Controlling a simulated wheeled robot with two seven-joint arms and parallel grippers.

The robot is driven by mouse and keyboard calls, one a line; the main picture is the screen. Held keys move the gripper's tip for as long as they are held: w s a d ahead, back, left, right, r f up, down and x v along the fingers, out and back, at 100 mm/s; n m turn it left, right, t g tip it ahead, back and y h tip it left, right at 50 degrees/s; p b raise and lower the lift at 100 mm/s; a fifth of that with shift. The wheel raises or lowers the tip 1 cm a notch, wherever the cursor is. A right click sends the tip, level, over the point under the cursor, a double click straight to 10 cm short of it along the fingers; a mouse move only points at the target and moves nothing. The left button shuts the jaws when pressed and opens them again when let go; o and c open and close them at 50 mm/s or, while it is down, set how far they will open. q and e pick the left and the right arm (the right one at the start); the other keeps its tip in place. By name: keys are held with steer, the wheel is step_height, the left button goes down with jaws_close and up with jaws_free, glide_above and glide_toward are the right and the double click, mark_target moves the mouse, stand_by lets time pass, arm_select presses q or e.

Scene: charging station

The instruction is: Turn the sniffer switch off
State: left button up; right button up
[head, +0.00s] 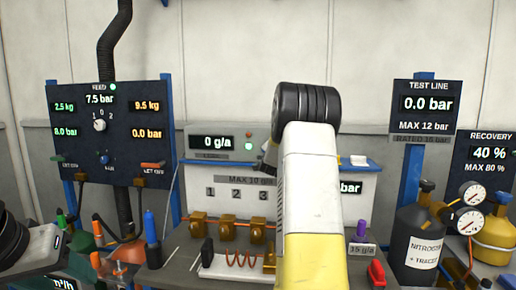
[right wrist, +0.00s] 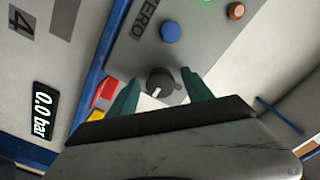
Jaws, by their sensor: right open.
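The sniffer box (head: 226,132) is grey, with a lit "0 g/a" display, a green lamp and an orange-red button. My right arm covers its right side in the head view. In the right wrist view its black rotary switch (right wrist: 160,82) has a white mark pointing to the picture's bottom. My right gripper (right wrist: 162,88) is open, with one teal finger on each side of the switch. I cannot tell whether the fingers touch it. My left arm's hand (head: 38,250) is at the lower left edge of the head view; its fingers are not clear.
A blue button (right wrist: 170,32) lies near the switch. Left stands the dark feed panel (head: 110,135); below are brass valves (head: 228,235) on the bench. The nitrogen cylinder (head: 417,245) and gauges (head: 472,194) are at right. My right arm hides the bench's middle.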

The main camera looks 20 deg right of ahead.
steer(key=shift+c, duration=0.5)
jaws_close()
steer(key=shift+n, duration=0.4)
steer(key=shift+s+d+n, duration=0.1)
steer(key=shift+n, duration=4.2)
steer(key=shift+s+d+n, duration=0.1)
steer(key=shift+n, duration=4.2)
